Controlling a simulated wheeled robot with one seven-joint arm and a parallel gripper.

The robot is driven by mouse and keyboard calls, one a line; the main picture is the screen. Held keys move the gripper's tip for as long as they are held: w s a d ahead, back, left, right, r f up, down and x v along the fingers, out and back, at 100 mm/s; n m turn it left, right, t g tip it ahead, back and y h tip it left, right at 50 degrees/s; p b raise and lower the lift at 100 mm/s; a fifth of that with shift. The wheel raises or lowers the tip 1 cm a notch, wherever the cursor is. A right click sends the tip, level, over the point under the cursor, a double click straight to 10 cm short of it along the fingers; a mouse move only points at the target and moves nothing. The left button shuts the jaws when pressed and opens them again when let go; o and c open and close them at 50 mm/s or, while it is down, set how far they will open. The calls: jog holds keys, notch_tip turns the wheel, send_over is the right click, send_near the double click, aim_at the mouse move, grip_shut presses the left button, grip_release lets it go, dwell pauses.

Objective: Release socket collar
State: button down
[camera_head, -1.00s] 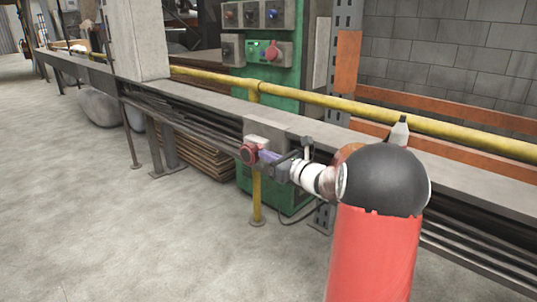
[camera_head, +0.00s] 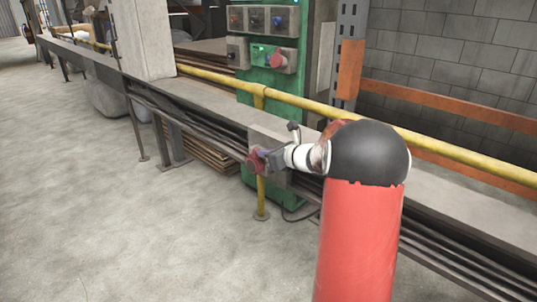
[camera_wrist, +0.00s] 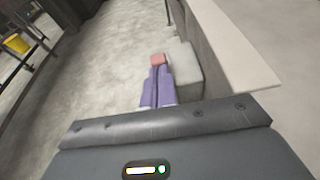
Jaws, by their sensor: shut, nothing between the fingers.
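The red round socket collar (camera_head: 254,161) sits at the front of a grey box on the bench edge in the head view. In the wrist view it shows as a small red shape (camera_wrist: 158,59) just beyond my fingertips. My gripper (camera_head: 262,153) has purple fingers, which lie close together, shut and empty, right by the collar. In the wrist view the fingers (camera_wrist: 157,74) point at the red part. I cannot tell whether they touch it. The gripper body and fingers partly hide the collar's right side in the head view.
The grey box (camera_wrist: 184,70) stands close to the right of the fingers in the wrist view. A yellow rail (camera_head: 220,80) runs along the bench (camera_head: 205,103). A green panel (camera_head: 272,88) stands behind. The floor at left is clear.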

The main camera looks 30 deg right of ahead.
jog(key=shift+w+r, duration=0.1)
jog(key=shift+r+p, duration=0.55)
jog(key=shift+r, duration=0.2)
